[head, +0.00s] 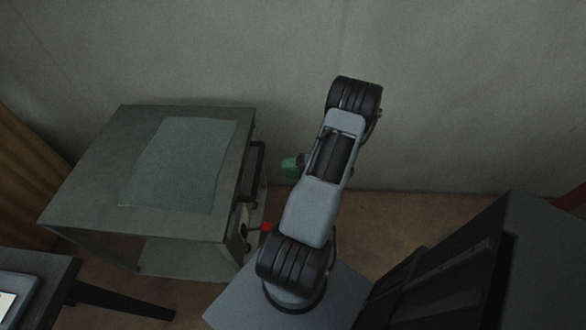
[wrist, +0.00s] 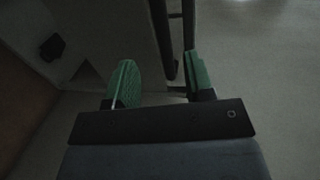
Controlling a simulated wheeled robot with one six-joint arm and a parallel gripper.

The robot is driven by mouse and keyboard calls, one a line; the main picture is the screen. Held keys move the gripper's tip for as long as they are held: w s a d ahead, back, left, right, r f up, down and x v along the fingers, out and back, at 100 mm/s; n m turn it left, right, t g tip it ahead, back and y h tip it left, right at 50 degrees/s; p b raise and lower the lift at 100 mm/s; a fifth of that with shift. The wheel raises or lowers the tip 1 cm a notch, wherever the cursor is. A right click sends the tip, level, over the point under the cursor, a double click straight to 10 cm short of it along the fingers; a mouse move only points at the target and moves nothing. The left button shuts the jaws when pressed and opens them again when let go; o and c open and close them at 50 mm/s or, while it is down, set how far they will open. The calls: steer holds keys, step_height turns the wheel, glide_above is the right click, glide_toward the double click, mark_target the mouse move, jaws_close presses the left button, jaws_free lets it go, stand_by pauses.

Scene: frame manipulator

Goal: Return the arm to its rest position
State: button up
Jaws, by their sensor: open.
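My arm (head: 318,200) rises from my base in the middle of the head view, its upper end folded near the wall. My gripper (head: 291,167) shows only in part there, as a green fingertip beside the arm; the rest is hidden behind the arm. In the wrist view, my gripper (wrist: 158,82) has its two green fingers spread apart. Nothing is between the fingertips. A dark vertical handle bar (wrist: 163,40) lies beyond them, near the right finger; I cannot tell whether they touch.
A grey cabinet (head: 90,185) with a greenish mat (head: 180,165) on top stands left of my arm. It has a dark side handle (head: 252,170) and a red knob (head: 266,226). A dark table (head: 55,280) is at lower left. A plain wall (head: 450,100) is behind.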

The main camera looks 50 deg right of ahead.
steer(key=shift+s+d+r, duration=0.1)
steer(key=shift+s+d, duration=0.2)
steer(key=shift+s, duration=0.25)
stand_by(0.4)
